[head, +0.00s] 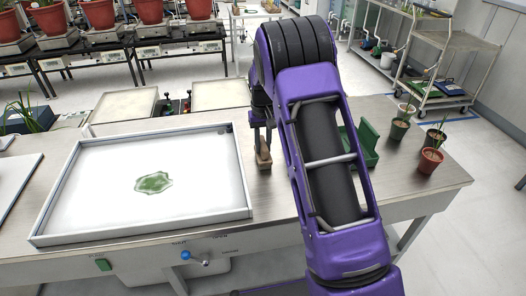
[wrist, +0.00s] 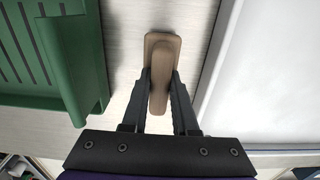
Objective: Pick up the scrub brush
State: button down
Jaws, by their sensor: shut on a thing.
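The scrub brush (head: 264,161) is a small tan wooden block with a raised grip, on or just above the metal bench between the white tray and the green box. I cannot tell whether it touches the bench. In the wrist view the scrub brush (wrist: 163,45) lies between my fingers, its base extending past the fingertips. My gripper (wrist: 161,82) is shut on its grip, one dark finger on each side. In the head view my gripper (head: 263,138) points down at the brush, partly hidden by my purple arm.
The white tray (head: 82,232) with a green patch fills the bench's left part. The green box (head: 365,148) stands right of the brush, partly behind my arm; it also shows in the wrist view (wrist: 72,62). Several potted plants stand at the bench's right end, including a red pot (head: 429,161).

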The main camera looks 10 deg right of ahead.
notch_tip(320, 180, up, 10)
jog(key=shift+r+p, duration=0.1)
jog(key=shift+p, duration=0.7)
jog(key=c, duration=1.4)
grip_release()
grip_shut()
